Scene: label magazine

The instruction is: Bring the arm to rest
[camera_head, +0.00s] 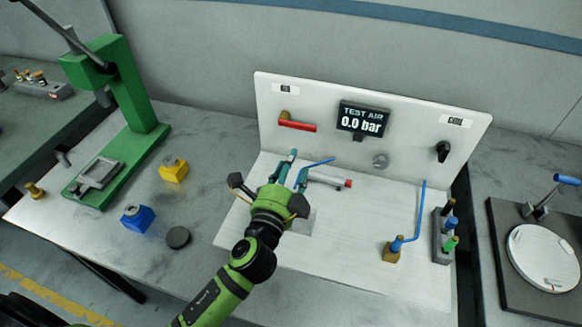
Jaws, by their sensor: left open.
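My left arm, green and black, comes in from the bottom left. Its gripper (268,194) is over the left part of the white test panel's base (350,255). The dark fingers are spread apart, with nothing seen held between them. Teal parts (291,163) and a grey cylinder with a red end (328,181) show just beyond the gripper. The gripper partly hides that area, so I cannot tell whether it touches anything. My right gripper is not in view.
The upright panel carries a display (362,119) reading 0.0 bar and a red lever (297,123). A green press (118,120), yellow block (174,170), blue block (138,217) and dark disc (177,237) stand left. A brass fitting with blue tube (393,250) stands right.

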